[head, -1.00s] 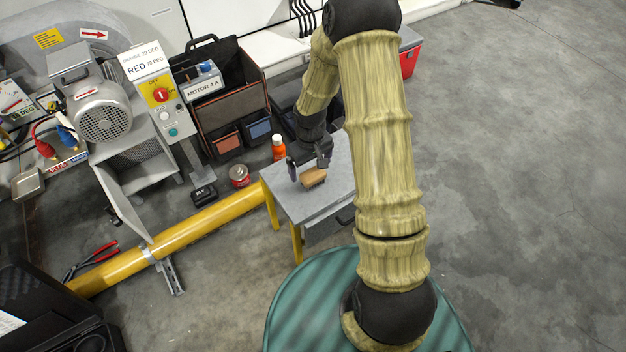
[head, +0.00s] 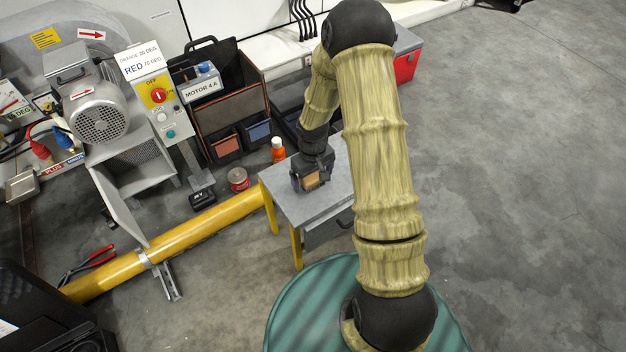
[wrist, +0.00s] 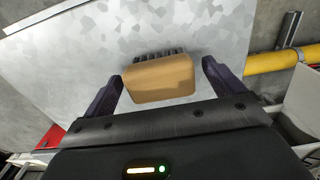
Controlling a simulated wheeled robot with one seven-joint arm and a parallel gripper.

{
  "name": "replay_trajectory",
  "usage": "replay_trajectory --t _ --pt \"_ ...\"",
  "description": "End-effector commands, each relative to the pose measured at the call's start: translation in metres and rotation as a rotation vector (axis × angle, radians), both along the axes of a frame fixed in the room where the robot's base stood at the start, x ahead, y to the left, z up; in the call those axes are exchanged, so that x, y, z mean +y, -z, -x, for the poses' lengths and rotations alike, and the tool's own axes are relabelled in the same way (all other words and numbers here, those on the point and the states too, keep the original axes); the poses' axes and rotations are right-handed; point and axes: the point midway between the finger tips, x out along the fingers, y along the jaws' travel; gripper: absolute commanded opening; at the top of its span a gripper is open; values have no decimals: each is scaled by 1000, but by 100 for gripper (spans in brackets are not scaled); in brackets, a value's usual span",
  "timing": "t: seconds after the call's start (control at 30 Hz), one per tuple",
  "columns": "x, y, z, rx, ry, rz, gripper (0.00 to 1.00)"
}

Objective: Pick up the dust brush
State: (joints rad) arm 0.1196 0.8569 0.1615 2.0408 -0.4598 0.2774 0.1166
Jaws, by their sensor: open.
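The dust brush (wrist: 158,79) has a tan wooden block and a row of dark bristles. It lies on the grey metal top of a small yellow-legged table (head: 291,205). My gripper (wrist: 163,82) is open, with one finger on each side of the brush block in the wrist view.
An orange bottle (head: 278,151) stands beside the table's back left corner. A red can (head: 238,179) is on the floor. A yellow pipe (head: 200,224) runs to the table's left. The control post (head: 158,97) and tool bag (head: 222,115) stand behind.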

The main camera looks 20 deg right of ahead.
Motion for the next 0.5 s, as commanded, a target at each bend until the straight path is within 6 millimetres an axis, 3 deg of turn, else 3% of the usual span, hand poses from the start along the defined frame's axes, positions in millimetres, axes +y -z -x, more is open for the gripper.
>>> replay_trajectory --t 0.3,0.5 --pt "0 0 0 0 0 0 94" --pt "0 0 0 1 0 0 56"
